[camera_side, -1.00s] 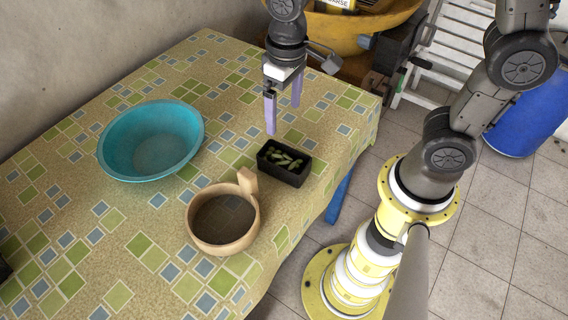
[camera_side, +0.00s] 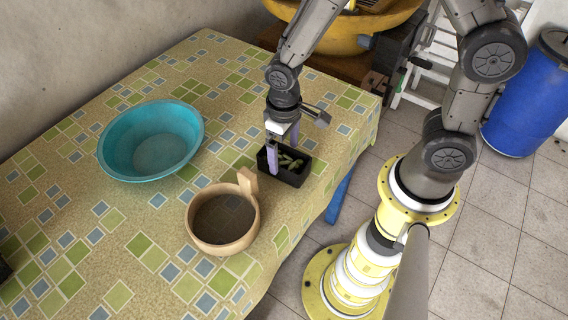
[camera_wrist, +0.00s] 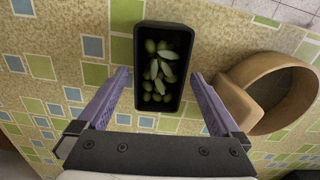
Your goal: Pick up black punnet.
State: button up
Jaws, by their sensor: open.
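The black punnet (camera_side: 299,176) is a small open rectangular box on the patterned tablecloth near the table's right edge. It holds several green, olive-like fruits, seen from above in the wrist view (camera_wrist: 139,71). My gripper (camera_side: 281,168) is open, with its purple fingers pointing down at the punnet. In the wrist view, my gripper's fingertips (camera_wrist: 160,74) are spread to either side of the punnet, with gaps between each finger and its walls. In the side view, one finger covers part of the punnet's left end.
A round wooden sieve with a handle (camera_side: 247,243) stands close to the punnet, in front and left. A turquoise basin (camera_side: 119,172) stands farther left. The cloth-covered table (camera_side: 222,75) is clear behind.

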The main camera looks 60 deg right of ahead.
jog(key=shift+f, duration=1.15)
jog(key=c, duration=1.2)
jog(key=shift+r, duration=0.15)
